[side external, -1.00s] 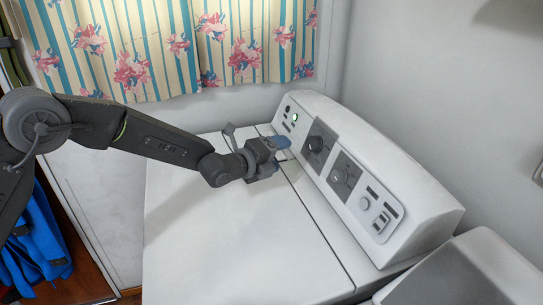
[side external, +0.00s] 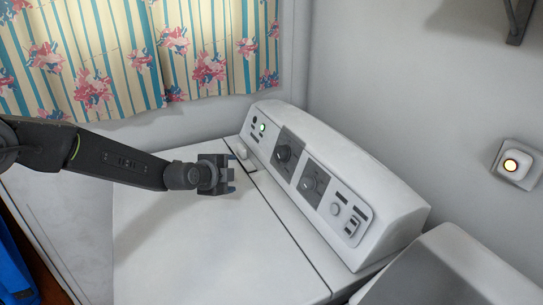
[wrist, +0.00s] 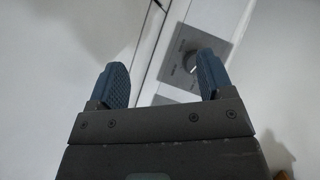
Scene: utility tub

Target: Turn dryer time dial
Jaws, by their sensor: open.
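The white dryer's control panel (side external: 262,152) has two dark square plates with dials. The upper-left dial (side external: 283,155) and the lower-right dial (side external: 310,184) both show in the side view. My gripper (side external: 233,180) is above the dryer's top, left of the panel, apart from both dials. In the wrist view, my gripper (wrist: 164,72) has its two blue ridged fingers spread, with nothing between them. A dial knob (wrist: 192,62) on a grey plate shows beyond the right finger, which partly covers it. I cannot tell which dial this is.
The dryer's flat white top (side external: 215,240) is clear. Small buttons (side external: 350,227) and a round knob (side external: 335,209) sit at the panel's right end. A wall stands behind, with a lit round fixture (side external: 511,166). A patterned curtain (side external: 190,50) hangs at the back left.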

